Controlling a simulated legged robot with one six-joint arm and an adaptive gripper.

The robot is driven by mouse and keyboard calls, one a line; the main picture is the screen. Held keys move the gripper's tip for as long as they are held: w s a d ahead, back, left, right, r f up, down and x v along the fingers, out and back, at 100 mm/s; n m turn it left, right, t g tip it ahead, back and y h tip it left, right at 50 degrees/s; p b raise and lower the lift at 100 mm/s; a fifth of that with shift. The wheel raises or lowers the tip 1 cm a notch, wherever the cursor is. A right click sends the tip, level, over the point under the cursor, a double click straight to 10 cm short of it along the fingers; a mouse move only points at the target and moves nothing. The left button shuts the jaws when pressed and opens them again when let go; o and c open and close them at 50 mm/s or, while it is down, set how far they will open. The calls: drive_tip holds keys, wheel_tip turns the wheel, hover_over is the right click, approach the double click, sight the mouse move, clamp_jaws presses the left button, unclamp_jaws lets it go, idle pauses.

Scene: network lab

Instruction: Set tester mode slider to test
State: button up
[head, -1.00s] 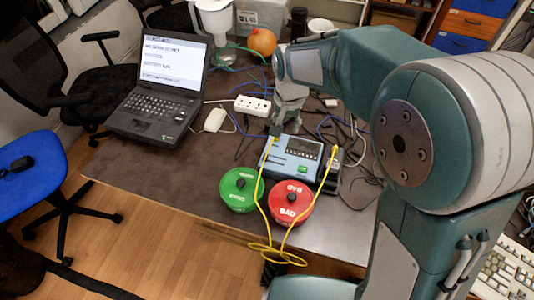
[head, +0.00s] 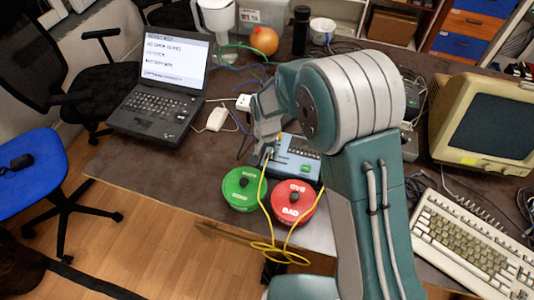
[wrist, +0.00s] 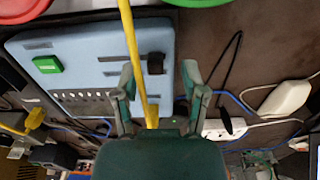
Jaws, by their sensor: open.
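The tester (head: 297,157) is a light blue box on the table, partly hidden by my arm in the head view. In the wrist view its blue top face (wrist: 85,85) shows a green button (wrist: 47,64), dark slots and a row of small dark holes. A small black raised part (wrist: 156,63) sits near its right edge; I cannot tell whether it is the mode slider. My gripper (wrist: 160,82) is open, its fingers on either side of a yellow cable (wrist: 134,50), near the tester's right edge in the wrist view. Contact cannot be told.
A green tub (head: 243,188) and a red tub marked BAD (head: 293,203) stand in front of the tester. A laptop (head: 160,85) and white adapter (head: 217,119) lie left. A white power strip (wrist: 225,129) and loose cables lie near my gripper. A monitor and keyboard are right.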

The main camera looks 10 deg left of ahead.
sight(276, 162)
drive_tip(key=shift+f, duration=0.4)
drive_tip(key=shift+d+f, duration=0.1)
drive_tip(key=shift+d, duration=0.15)
drive_tip(key=shift+c, duration=0.3)
drive_tip(key=shift+a, duration=0.1)
clamp_jaws()
drive_tip(key=shift+s+d, duration=0.15)
drive_tip(key=shift+d, duration=1.15)
drive_tip(key=shift+o, duration=0.3)
unclamp_jaws()
wheel_tip(276, 162, up, 12)
